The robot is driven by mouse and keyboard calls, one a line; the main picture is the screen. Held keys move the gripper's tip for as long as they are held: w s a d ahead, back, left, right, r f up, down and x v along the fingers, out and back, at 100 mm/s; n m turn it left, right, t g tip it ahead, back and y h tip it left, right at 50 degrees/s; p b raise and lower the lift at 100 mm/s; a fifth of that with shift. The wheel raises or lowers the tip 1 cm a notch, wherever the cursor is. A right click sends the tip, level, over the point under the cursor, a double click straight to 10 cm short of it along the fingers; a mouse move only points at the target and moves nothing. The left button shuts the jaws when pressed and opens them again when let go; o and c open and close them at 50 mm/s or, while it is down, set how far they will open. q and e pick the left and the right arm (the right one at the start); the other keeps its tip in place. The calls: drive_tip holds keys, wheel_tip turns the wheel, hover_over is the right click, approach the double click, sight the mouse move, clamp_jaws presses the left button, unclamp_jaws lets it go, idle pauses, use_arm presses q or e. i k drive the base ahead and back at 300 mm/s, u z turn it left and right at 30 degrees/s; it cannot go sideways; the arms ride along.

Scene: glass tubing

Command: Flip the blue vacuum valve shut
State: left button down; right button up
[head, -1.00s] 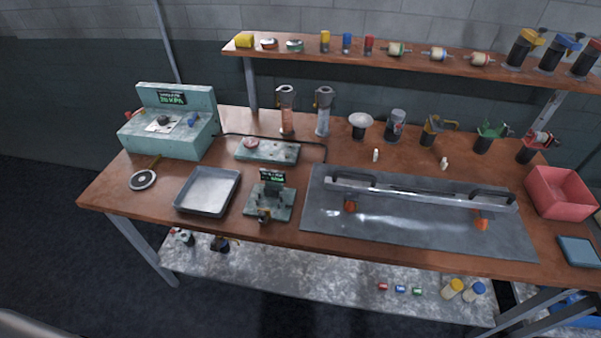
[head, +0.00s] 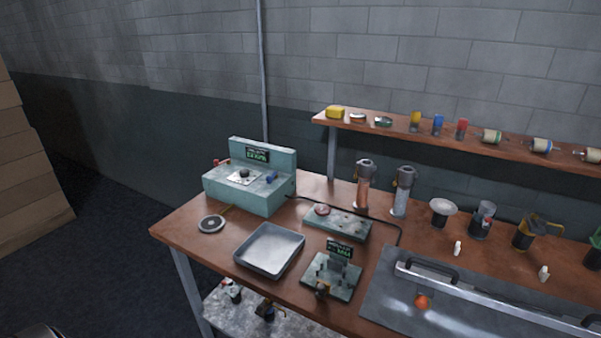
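The teal vacuum station (head: 258,198) stands at the back left of the bench, with a lit green display on its upright panel. The blue vacuum valve (head: 271,176) is a small blue handle on the right of its top. A red handle (head: 219,162) is on the left of the top, and a dark knob (head: 244,173) sits between them. The valve's exact handle angle is too small to tell. Neither gripper shows clearly; only a small piece of my own body shows at the bottom left edge.
A round dark pad (head: 211,224) and an empty grey tray (head: 270,250) lie in front of the station. A small instrument with a display (head: 333,275) and a flat teal unit (head: 340,222) are to the right. A black hose (head: 370,216) runs behind.

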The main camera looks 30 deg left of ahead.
sight(269, 179)
drive_tip(key=z, duration=2.3)
drive_tip(key=k, duration=1.1)
drive_tip(key=u, duration=1.7)
